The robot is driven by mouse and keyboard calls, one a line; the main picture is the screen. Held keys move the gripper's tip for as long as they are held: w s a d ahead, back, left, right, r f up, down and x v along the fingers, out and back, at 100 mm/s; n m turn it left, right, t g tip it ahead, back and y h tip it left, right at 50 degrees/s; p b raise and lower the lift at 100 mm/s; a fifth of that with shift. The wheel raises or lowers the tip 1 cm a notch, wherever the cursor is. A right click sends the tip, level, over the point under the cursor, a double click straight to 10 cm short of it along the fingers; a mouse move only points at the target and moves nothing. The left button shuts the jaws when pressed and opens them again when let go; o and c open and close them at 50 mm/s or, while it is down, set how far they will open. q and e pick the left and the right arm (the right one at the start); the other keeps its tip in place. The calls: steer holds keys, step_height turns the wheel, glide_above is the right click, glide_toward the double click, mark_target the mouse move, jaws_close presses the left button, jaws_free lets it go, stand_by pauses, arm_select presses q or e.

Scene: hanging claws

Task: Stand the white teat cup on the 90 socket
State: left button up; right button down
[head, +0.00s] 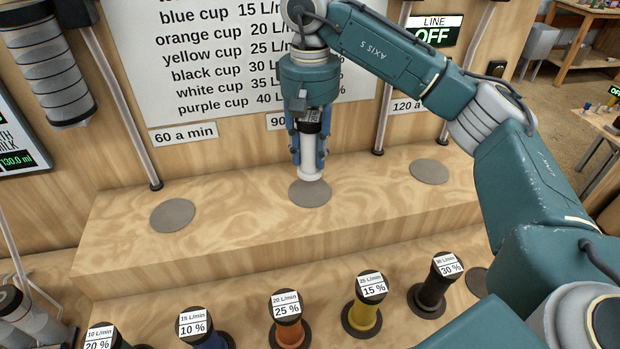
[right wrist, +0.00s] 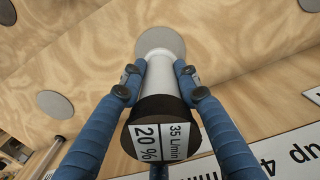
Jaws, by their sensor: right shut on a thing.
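The white teat cup (head: 310,170) is upright in my right gripper (head: 309,160), whose blue fingers are shut around its body. In the right wrist view the white cup (right wrist: 155,70) shows its dark cap, labelled 35 L/min, 20 %, between the two fingers (right wrist: 160,78). The 90 socket (head: 310,194) is a grey disc in the middle of the raised ledge. The cup's lower end is over the back part of this disc; I cannot tell whether it touches. The "90" sign (head: 276,121) is partly hidden behind my gripper. My left gripper is not in view.
The 60 socket (head: 172,215) and the 120 socket (head: 429,171) are bare. Blue (head: 203,330), orange (head: 288,322), yellow (head: 363,308) and black (head: 434,290) cups stand on the lower step. Metal pipes (head: 133,120) rise beside the ledge.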

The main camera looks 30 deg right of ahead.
mark_target(310, 171)
steer(key=shift+f, duration=0.85)
step_height(310, 171, down, 4)
steer(key=shift+r+p, duration=0.15)
steer(key=shift+p, duration=0.55)
steer(key=shift+f, duration=0.25)
steer(key=c, duration=1.3)
jaws_free()
steer(key=shift+r, duration=0.1)
